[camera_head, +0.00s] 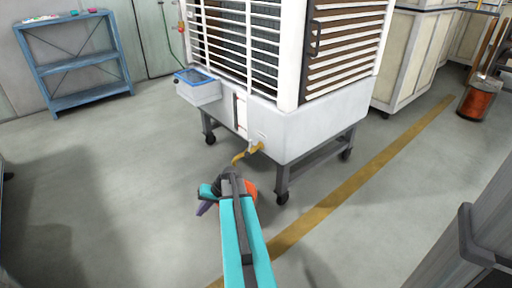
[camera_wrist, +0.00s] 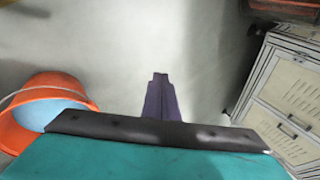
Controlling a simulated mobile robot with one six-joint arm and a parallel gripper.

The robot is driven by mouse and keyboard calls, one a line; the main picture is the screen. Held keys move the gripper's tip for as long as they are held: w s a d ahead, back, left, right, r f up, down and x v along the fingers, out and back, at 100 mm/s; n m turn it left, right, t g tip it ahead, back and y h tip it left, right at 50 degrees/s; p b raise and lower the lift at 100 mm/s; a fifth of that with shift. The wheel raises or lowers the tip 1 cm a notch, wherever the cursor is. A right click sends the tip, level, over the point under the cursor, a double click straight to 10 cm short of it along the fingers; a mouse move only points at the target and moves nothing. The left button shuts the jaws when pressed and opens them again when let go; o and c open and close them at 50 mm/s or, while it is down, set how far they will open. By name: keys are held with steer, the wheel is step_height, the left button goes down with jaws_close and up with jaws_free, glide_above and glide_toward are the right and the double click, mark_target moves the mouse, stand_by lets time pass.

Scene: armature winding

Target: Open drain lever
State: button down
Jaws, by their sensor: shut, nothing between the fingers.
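The brass drain tap (camera_head: 255,147) sticks out low on the white body of the large cooler (camera_head: 300,130). A yellow-brown curved piece (camera_head: 239,158) hangs from it; I cannot tell lever from spout at this size. My gripper (camera_head: 205,208) is below and left of the tap, apart from it, with its purple fingers pointing down. In the wrist view the fingers (camera_wrist: 161,98) are together and hold nothing. An orange bucket (camera_head: 251,188) stands on the floor, partly hidden behind my arm. In the wrist view the bucket (camera_wrist: 20,130) is at the left with pale blue content. The tap is not in the wrist view.
The cooler stands on a grey wheeled frame (camera_head: 312,160). A small white box with a blue top (camera_head: 197,85) hangs on its side. A blue shelf (camera_head: 75,65) stands back left. Beige cabinets (camera_wrist: 290,100) show right in the wrist view.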

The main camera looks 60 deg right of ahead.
steer(key=s+d+r+m+h+p, duration=0.1)
steer(key=s+d+r+h, duration=0.1)
steer(key=s+d+r, duration=0.4)
steer(key=s+d+r+m+t+h+p, duration=0.1)
steer(key=s+d+r, duration=0.4)
steer(key=d, duration=0.9)
steer(key=s+d+r+t+h+p, duration=0.1)
steer(key=s+d+r+h+p, duration=0.1)
steer(key=s+d+r, duration=0.4)
steer(key=d+r, duration=0.5)
steer(key=shift+s+m+h+p, duration=0.3)
steer(key=shift+s+m+p, duration=0.05)
steer(key=shift+m, duration=0.05)
steer(key=shift+w+d, duration=0.1)
steer(key=w+f+b, duration=0.3)
steer(key=w+f, duration=0.3)
steer(key=w, duration=0.3)
steer(key=shift+w+f+b, duration=0.35)
steer(key=shift+f, duration=0.05)
